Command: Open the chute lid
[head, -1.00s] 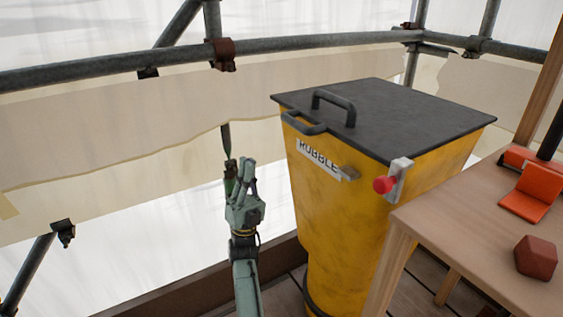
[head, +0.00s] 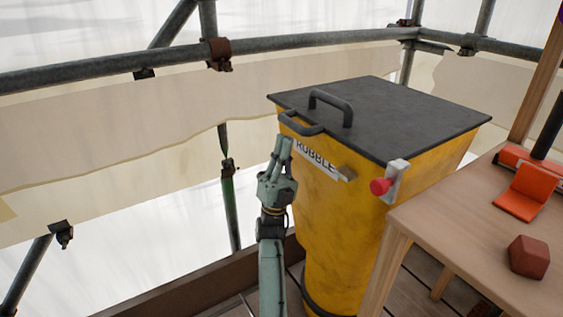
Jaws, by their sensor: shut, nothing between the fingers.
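The yellow rubble chute (head: 345,235) stands at the centre of the head view, with a "RUBBLE" label on its front. Its dark grey lid (head: 410,117) lies flat and closed on top. A red knob (head: 380,187) on a pale bracket is at the front right corner. My gripper (head: 281,147) is shut and empty, pointing up in front of the chute's left side, just below the loop handle. I cannot tell whether it touches the chute.
A wooden table (head: 440,220) stands close on the right, with an orange object (head: 526,192) and a dark red block (head: 529,257) on it. Scaffold tubes (head: 110,63) and sheeting run behind. The space left of my gripper is open.

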